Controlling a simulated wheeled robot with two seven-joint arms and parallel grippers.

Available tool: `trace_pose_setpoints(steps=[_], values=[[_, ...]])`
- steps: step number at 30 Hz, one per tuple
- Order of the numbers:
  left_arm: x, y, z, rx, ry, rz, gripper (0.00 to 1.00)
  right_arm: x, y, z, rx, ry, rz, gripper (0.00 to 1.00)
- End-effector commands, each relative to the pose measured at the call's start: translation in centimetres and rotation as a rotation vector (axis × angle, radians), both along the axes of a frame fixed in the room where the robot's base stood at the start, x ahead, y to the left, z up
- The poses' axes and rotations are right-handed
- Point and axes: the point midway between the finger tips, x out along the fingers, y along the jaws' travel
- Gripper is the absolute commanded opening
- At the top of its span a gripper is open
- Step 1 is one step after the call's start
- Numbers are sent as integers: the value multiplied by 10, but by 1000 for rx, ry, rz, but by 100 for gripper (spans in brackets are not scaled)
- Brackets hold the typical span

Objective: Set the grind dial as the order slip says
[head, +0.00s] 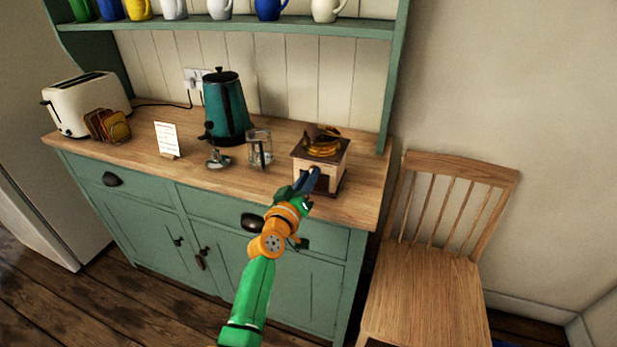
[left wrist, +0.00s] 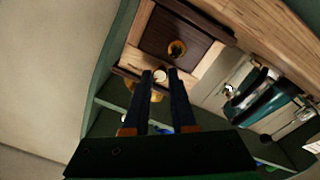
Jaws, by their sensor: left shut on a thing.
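The coffee grinder (head: 333,166), a pale wooden box with a dark top and base, stands near the right end of the counter. My left gripper (head: 313,177) is at its front face. In the left wrist view, the gripper's fingertips (left wrist: 160,74) are shut on a small cream round knob (left wrist: 160,76), which looks like the grind dial. The fingers hide most of it, and I cannot read its setting. The order slip (head: 167,138) stands upright in a small holder left of the kettle; its writing is too small to read. My right gripper is not in view.
A glass jar (head: 260,150), a metal scoop-like item (head: 217,158) and a teal kettle (head: 228,108) stand left of the grinder. A toaster (head: 88,103) and bread slices (head: 107,125) are further left. A wooden chair (head: 428,290) stands right of the cabinet.

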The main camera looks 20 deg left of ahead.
Motion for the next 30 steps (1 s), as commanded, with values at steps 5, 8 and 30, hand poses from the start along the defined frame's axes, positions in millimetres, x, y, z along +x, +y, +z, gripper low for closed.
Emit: trace_pose_setpoints(steps=[5, 8, 30], values=[[0, 0, 2, -143, 2, 1, 0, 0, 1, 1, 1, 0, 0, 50], [0, 0, 2, -215, 4, 1, 0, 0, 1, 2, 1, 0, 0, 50], [0, 0, 2, -420, 10, 1, 0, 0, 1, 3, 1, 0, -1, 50]])
